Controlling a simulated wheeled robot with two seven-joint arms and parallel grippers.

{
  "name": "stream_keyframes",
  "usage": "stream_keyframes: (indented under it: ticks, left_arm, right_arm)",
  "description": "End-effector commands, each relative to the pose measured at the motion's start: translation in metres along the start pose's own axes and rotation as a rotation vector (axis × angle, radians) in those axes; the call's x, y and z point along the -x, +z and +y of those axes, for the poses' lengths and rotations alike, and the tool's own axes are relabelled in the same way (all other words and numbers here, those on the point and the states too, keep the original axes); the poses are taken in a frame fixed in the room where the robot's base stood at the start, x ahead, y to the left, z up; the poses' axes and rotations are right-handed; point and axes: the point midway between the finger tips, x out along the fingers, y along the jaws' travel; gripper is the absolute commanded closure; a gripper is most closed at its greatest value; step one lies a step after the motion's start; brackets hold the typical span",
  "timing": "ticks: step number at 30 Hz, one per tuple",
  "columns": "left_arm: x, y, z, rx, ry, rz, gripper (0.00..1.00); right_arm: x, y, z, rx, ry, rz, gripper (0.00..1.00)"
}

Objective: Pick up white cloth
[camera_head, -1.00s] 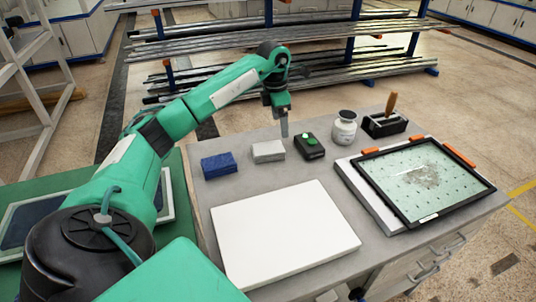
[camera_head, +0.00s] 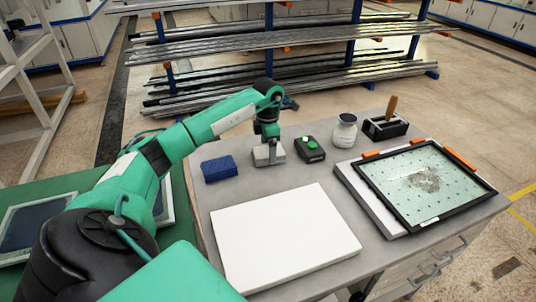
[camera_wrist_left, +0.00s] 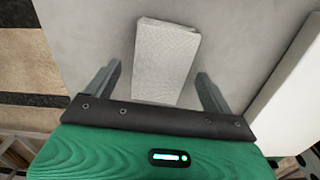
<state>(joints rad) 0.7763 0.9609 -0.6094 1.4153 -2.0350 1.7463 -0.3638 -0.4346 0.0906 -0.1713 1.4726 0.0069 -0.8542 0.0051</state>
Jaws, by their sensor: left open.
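The white cloth (camera_head: 266,156) is a small folded pale block on the grey table, between a blue cloth and a dark device. In the head view my left gripper (camera_head: 268,146) is over it and covers part of it. In the left wrist view the white cloth (camera_wrist_left: 165,60) lies between the two spread fingers of the left gripper (camera_wrist_left: 160,84), with a gap on each side. The left gripper is open and holds nothing. My right gripper is not in view.
The blue cloth (camera_head: 219,168) lies just left. The dark device with a green button (camera_head: 309,149) and a white jar (camera_head: 344,131) stand to the right. A white board (camera_head: 284,236) lies in front. A black-framed panel (camera_head: 424,185) is at the right.

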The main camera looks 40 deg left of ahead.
Motion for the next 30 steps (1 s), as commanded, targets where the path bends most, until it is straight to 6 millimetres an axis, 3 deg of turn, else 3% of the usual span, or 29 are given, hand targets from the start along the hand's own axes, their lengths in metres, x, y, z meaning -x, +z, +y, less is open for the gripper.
stream_keyframes:
  ticks: [5, 13, 20, 30]
  left_arm:
    - [-0.021, 0.000, 0.000, 0.000, -0.001, 0.000, 0.15]
    - [-0.024, 0.000, 0.000, 0.000, 0.001, -0.001, 0.15]
    - [-0.024, 0.000, 0.000, 0.000, 0.001, -0.001, 0.60]
    - [-0.022, 0.000, 0.000, 0.000, 0.001, -0.001, 0.63]
  right_arm:
    - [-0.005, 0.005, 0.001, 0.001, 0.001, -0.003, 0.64]
    - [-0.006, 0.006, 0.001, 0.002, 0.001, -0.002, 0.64]
    - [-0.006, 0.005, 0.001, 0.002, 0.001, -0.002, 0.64]
    - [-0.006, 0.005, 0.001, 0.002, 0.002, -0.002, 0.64]
